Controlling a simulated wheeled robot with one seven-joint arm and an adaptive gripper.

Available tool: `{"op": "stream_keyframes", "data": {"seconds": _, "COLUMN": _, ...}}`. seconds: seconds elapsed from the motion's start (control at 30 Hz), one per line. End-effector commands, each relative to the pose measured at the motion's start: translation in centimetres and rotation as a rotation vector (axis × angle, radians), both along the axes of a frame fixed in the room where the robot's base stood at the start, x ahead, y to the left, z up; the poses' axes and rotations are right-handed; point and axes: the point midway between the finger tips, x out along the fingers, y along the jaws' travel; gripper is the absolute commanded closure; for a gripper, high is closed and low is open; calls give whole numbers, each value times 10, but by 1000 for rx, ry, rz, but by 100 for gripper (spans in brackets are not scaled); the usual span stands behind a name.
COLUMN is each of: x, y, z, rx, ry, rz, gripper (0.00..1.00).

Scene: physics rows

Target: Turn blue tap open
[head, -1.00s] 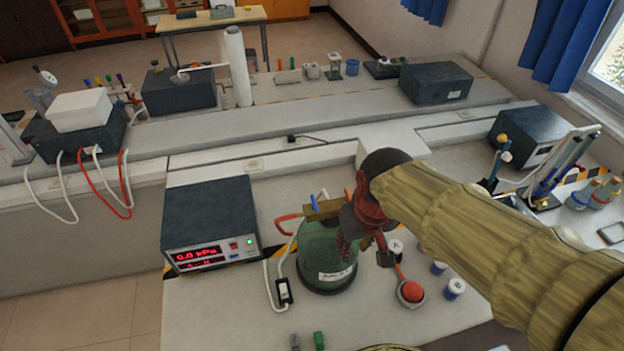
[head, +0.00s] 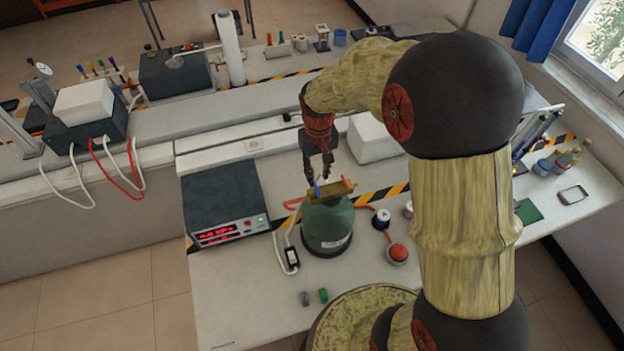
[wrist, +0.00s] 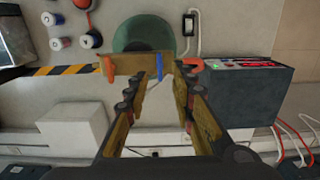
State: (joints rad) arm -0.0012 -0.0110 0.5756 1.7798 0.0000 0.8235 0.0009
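The blue tap (head: 316,189) is a small blue lever on a brass-coloured bar (head: 335,191) across the top of a green bottle (head: 328,230). In the wrist view the blue tap (wrist: 160,66) lies crosswise to the bar (wrist: 132,64), with an orange tap (wrist: 108,68) left of it. My gripper (head: 320,175) points down just above the blue tap. In the wrist view my gripper (wrist: 160,84) is open, and the tap shows in the gap between its fingertips. I cannot tell whether a finger touches it.
A dark meter box (head: 222,204) with a red display stands left of the bottle. A white block (head: 372,138) stands behind it on the right. A red bulb (head: 397,253) and small jars lie to the right. The bench front is mostly clear.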

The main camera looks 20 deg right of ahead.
Motion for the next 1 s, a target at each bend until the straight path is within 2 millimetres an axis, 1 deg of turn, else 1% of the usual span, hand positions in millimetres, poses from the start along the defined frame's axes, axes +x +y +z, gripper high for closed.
{"op": "stream_keyframes", "data": {"seconds": 0.03, "x": 7, "y": 0, "z": 3, "rx": 0, "ry": -17, "rz": 0, "gripper": 75}}
{"op": "stream_keyframes", "data": {"seconds": 0.07, "x": 9, "y": 0, "z": 3, "rx": 0, "ry": -22, "rz": 0, "gripper": 75}}
{"op": "stream_keyframes", "data": {"seconds": 0.17, "x": 9, "y": 0, "z": -6, "rx": 0, "ry": -23, "rz": 0, "gripper": 75}}
{"op": "stream_keyframes", "data": {"seconds": 0.5, "x": 9, "y": 0, "z": -55, "rx": 0, "ry": -23, "rz": 0, "gripper": 75}}
{"op": "stream_keyframes", "data": {"seconds": 0.6, "x": 9, "y": 0, "z": -65, "rx": 0, "ry": -25, "rz": 0, "gripper": 75}}
{"op": "stream_keyframes", "data": {"seconds": 0.77, "x": 10, "y": 0, "z": -72, "rx": 0, "ry": -27, "rz": 0, "gripper": 75}}
{"op": "stream_keyframes", "data": {"seconds": 1.0, "x": 10, "y": 0, "z": -73, "rx": 0, "ry": -27, "rz": 0, "gripper": 76}}
